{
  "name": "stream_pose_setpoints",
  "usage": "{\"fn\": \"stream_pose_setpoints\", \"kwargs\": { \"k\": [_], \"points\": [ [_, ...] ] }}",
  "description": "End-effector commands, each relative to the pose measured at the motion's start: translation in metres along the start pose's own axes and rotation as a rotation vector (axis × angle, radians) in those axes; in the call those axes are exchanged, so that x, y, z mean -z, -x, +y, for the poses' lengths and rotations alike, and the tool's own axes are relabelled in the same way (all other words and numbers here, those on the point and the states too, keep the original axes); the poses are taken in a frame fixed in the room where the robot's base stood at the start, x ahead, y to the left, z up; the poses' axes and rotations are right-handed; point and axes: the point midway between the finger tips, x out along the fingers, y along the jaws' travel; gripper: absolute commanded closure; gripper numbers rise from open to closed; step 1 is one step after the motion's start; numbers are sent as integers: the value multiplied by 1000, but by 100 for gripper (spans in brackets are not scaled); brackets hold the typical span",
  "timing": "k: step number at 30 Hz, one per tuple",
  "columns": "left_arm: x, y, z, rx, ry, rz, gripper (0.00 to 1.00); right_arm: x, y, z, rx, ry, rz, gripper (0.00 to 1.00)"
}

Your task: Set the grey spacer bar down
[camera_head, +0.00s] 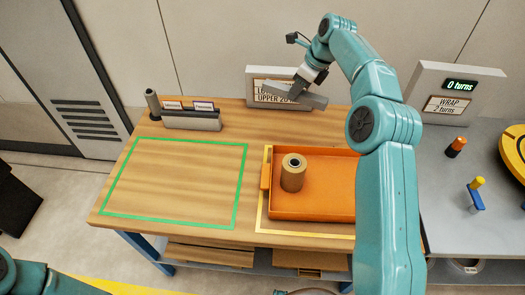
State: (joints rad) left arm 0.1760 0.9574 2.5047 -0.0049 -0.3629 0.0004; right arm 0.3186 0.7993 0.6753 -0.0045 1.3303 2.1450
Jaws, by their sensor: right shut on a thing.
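The grey spacer bar (312,99) is held in the air near the back of the wooden table (170,157), in front of a white sign. It slopes down slightly to the right in the picture. My right gripper (299,87) is shut on the bar around its middle, reaching over from the right. The bar's underside and any gap to the table are hard to judge. My left gripper is out of view; only part of my left arm shows at the bottom left corner.
A green outline (236,190) marks a clear area on the left of the table. An orange tray (315,213) holds a tan roll (293,172). A grey holder (190,122) with labelled cards stands at the back left. A grey bench (440,205) is at the right.

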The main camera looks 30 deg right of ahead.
Motion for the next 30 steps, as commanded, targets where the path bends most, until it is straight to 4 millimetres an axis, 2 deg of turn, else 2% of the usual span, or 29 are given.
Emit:
{"fn": "stream_pose_setpoints", "kwargs": {
  "k": [6,12,15,23,30],
  "points": [
    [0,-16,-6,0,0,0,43,22,-53,2,-7,1,4,100],
    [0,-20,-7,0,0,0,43,43,-106,3,-7,2,3,100],
    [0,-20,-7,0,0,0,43,50,-125,3,-6,3,2,100],
    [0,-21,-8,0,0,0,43,59,-148,3,-4,5,1,100],
    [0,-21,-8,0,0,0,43,73,-181,2,-4,4,1,100]
  ]
}}
